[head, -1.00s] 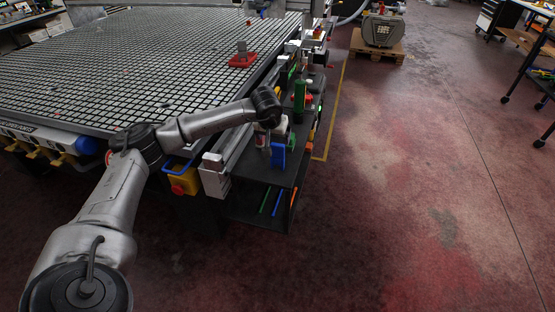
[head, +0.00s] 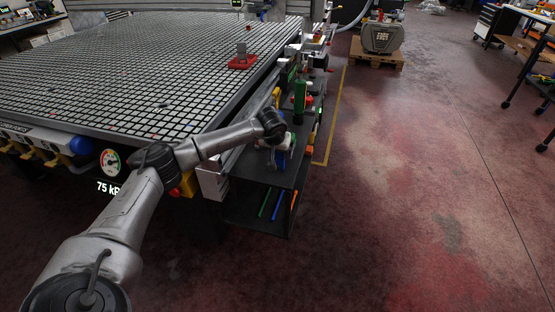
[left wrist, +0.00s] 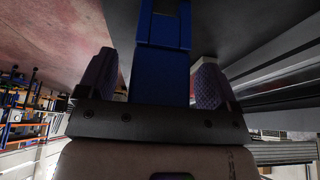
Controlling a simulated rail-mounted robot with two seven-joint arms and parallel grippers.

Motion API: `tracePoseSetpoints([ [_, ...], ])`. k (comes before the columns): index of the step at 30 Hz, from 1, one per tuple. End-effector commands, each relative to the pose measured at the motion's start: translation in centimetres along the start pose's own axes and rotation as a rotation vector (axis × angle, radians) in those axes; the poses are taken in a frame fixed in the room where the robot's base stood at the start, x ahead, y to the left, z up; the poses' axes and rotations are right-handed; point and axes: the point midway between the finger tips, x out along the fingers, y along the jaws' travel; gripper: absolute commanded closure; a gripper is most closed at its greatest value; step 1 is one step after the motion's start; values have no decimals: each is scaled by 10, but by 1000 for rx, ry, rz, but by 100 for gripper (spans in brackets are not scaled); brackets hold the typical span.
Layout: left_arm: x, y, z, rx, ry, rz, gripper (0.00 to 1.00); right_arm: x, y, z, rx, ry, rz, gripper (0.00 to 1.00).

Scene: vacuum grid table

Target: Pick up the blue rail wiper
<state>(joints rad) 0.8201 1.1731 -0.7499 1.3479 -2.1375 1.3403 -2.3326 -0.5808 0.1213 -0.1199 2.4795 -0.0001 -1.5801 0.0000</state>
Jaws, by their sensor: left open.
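The blue rail wiper (left wrist: 165,62) fills the upper middle of the left wrist view as a blue block with a narrower blue part toward me. My left gripper (left wrist: 153,78) is open, with one purple-grey finger on each side of the blue part. A gap shows on the left side; whether the right finger touches is hard to tell. In the head view my left gripper (head: 280,150) is over the shelf beside the table, and only a little blue of the wiper (head: 281,160) shows near it. My right gripper is not in view.
The grid table (head: 130,70) lies left, with a red-based block (head: 242,62) on it. The dark shelf unit (head: 262,185) at its side holds a green item (head: 299,95) and other tools close to my gripper.

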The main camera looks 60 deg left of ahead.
Motion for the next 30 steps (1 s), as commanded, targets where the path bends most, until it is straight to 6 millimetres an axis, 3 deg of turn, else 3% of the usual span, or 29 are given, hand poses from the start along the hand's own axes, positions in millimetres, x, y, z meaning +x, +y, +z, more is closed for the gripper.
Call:
tracePoseSetpoints([
  [8,1,0,0,0,0,0,15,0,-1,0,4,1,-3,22],
  [24,1,0,0,-1,0,0,67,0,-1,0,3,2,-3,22],
  [30,1,0,0,-1,1,0,69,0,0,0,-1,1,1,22],
])
